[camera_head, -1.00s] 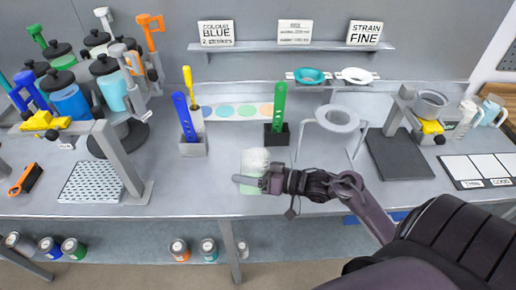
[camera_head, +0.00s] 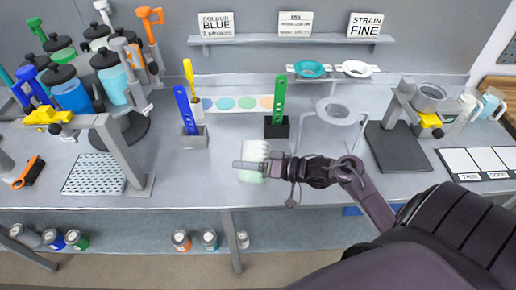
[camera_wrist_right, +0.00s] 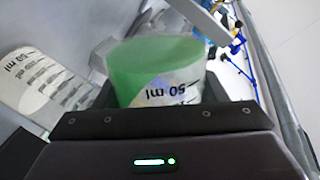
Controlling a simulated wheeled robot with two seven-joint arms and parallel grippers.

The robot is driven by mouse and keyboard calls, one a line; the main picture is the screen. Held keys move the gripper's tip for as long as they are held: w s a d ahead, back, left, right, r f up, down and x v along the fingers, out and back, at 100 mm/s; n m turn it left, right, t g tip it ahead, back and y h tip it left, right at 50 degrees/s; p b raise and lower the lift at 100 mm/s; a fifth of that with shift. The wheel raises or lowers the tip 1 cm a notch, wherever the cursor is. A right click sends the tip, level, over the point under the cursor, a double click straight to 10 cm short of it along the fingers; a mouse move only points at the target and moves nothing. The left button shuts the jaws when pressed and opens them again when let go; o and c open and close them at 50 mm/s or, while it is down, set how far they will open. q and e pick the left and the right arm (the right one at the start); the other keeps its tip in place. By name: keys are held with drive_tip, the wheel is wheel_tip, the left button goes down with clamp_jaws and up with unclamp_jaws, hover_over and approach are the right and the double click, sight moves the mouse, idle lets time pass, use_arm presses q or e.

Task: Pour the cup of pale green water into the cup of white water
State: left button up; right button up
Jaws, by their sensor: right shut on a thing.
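My right gripper (camera_head: 262,165) is shut on the cup of pale green water (camera_wrist_right: 160,75), above the front middle of the bench. The right wrist view shows this clear cup between the fingers, with green liquid and a 50 ml mark. In the head view, part of the green (camera_head: 252,179) shows below the fingers. The cup of white water (camera_wrist_right: 40,88), a graduated clear cup, is beside it at the left of the wrist view. A whitish patch (camera_head: 256,150) shows above the fingers in the head view; which cup it belongs to is unclear. My left gripper is out of view.
Behind stand a green spatula in a black holder (camera_head: 277,127), a blue one in a grey holder (camera_head: 194,139), and a ring stand (camera_head: 338,110). A dark-based stand (camera_head: 398,150) is at right. Several lidded bottles (camera_head: 72,94) crowd the left. The bench front is largely clear.

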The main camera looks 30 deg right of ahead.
sight(250, 154)
drive_tip(key=shift+f+m+b, duration=0.3)
drive_tip(key=shift+f+m, duration=0.1)
drive_tip(key=shift+f, duration=0.05)
drive_tip(key=shift+r+m+g+p, duration=0.4)
drive_tip(key=shift+r+m+p, duration=0.2)
drive_tip(key=shift+m, duration=0.1)
idle(0.4)
drive_tip(key=shift+f+m+y+b, duration=0.2)
drive_tip(key=shift+m+y+b, duration=0.1)
drive_tip(key=shift+m, duration=0.3)
idle(0.5)
drive_tip(key=shift+w+d+r+m+g+p, duration=0.25)
drive_tip(key=shift+r+m+g+p, duration=0.2)
drive_tip(key=shift+p, duration=0.65)
drive_tip(key=shift+w+d+r+m+p, duration=0.1)
drive_tip(key=shift+w+d+m+p, duration=0.1)
drive_tip(key=shift+m+p, duration=0.25)
drive_tip(key=shift+w+r+p, duration=0.1)
drive_tip(key=shift+r+p, duration=0.2)
drive_tip(key=shift+p, duration=0.7)
drive_tip(key=shift+d+r+m+y+p, duration=0.1)
drive_tip(key=shift+r+m+y+p, duration=0.1)
drive_tip(key=shift+m+y+p, duration=0.3)
drive_tip(key=shift+w+d+r+m+g, duration=0.1)
drive_tip(key=shift+w+r+m+g, duration=0.15)
drive_tip(key=shift+m, duration=0.15)
idle(0.4)
